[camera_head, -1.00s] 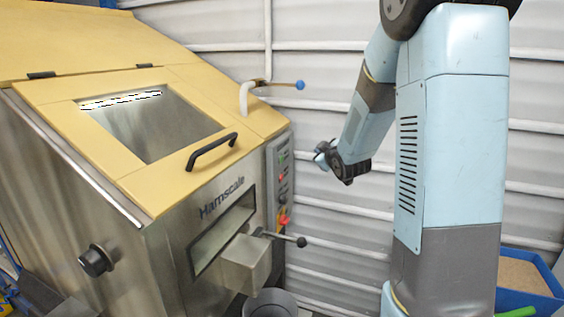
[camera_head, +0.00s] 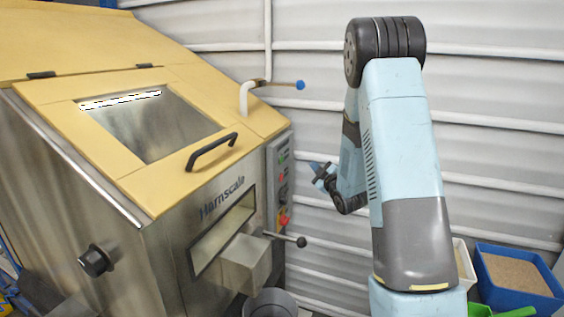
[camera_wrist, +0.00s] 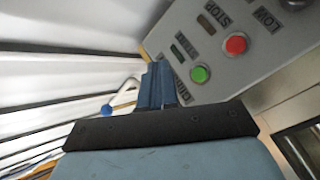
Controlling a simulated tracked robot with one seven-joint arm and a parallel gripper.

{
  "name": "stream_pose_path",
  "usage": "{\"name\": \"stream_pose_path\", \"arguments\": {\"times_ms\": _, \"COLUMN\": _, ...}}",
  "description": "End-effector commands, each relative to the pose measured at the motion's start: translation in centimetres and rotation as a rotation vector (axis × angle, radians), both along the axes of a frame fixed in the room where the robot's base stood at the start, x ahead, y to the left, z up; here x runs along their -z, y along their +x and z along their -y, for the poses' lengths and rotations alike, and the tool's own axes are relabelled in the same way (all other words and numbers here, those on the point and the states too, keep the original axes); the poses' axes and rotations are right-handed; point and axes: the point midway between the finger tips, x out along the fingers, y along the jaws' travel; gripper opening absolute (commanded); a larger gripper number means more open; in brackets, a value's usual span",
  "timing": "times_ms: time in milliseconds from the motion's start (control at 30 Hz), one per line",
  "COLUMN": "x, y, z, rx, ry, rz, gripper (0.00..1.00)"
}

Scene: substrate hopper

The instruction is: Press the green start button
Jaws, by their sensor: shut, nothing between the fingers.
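The green start button (camera_wrist: 200,75) is on a grey control panel (camera_wrist: 222,50) in the wrist view, beside a green indicator and a label partly covered by my fingers. A red button (camera_wrist: 236,44) sits beyond it, near the word STOP. My gripper (camera_wrist: 157,75) is shut and empty. In the wrist picture its fingertips show to the left of the green button, apart from it as far as I can tell. In the head view my gripper (camera_head: 319,170) is right of the panel (camera_head: 280,180), with a visible gap. The green button there is small, near the panel's top.
The hopper has a yellow lid with a black handle (camera_head: 212,152), and a lever with a dark knob (camera_head: 301,241) juts out below the panel. A pipe valve with a blue-tipped handle (camera_head: 300,85) is above. A blue bin (camera_head: 515,280) stands lower right.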

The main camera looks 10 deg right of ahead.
Motion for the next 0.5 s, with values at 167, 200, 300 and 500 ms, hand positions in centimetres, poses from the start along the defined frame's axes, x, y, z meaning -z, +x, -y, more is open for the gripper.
{"name": "stream_pose_path", "arguments": {"times_ms": 167, "x": 0.0, "y": 0.0, "z": -0.1, "rx": 0.000, "ry": 0.001, "rz": 0.000, "gripper": 0.00}}
{"name": "stream_pose_path", "arguments": {"times_ms": 200, "x": 0.0, "y": 0.1, "z": -0.1, "rx": 0.000, "ry": 0.001, "rz": 0.000, "gripper": 0.00}}
{"name": "stream_pose_path", "arguments": {"times_ms": 300, "x": 0.0, "y": 0.3, "z": -0.5, "rx": -0.001, "ry": 0.001, "rz": 0.000, "gripper": 0.00}}
{"name": "stream_pose_path", "arguments": {"times_ms": 500, "x": 0.0, "y": 1.4, "z": -2.2, "rx": -0.002, "ry": 0.002, "rz": -0.001, "gripper": 0.00}}
